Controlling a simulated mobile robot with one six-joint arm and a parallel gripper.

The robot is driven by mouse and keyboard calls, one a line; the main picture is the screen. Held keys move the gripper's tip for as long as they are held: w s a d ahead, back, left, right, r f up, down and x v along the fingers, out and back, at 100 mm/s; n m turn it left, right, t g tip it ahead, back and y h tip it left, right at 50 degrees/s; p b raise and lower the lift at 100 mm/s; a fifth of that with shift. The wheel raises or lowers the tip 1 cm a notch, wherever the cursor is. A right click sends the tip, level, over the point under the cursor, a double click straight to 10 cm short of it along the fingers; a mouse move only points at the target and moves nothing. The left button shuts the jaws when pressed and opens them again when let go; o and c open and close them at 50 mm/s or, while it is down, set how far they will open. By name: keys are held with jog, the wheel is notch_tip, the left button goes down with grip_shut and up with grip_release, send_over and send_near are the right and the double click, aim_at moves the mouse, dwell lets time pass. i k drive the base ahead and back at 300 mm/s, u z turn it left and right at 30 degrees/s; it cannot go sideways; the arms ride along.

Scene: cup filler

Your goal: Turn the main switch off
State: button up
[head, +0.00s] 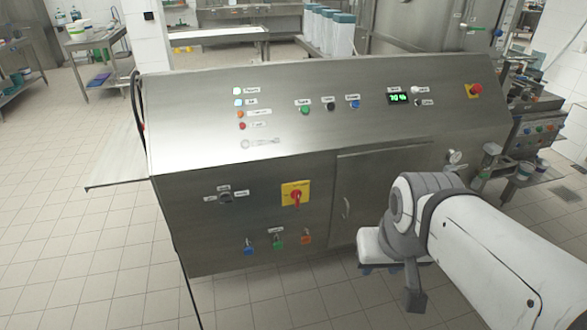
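The main switch (295,195) is a red rotary handle on a yellow square plate, on the lower front of the steel cabinet. Its handle looks about upright, but the small label text on the plate is not readable. My arm comes in from the right, and its end with my gripper (385,262) hangs to the right of and below the switch, apart from it. The fingers are mostly hidden by the wrist, so I cannot tell whether they are open or shut.
A dark selector knob (226,196) sits left of the switch. Blue, green and orange padlock-like items (278,242) hang below it. A cabinet door with a handle (346,208) is to the right. The sloped panel (330,140) above has buttons and a red emergency stop (475,89).

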aim_at(296, 194)
jog(key=i, duration=0.9)
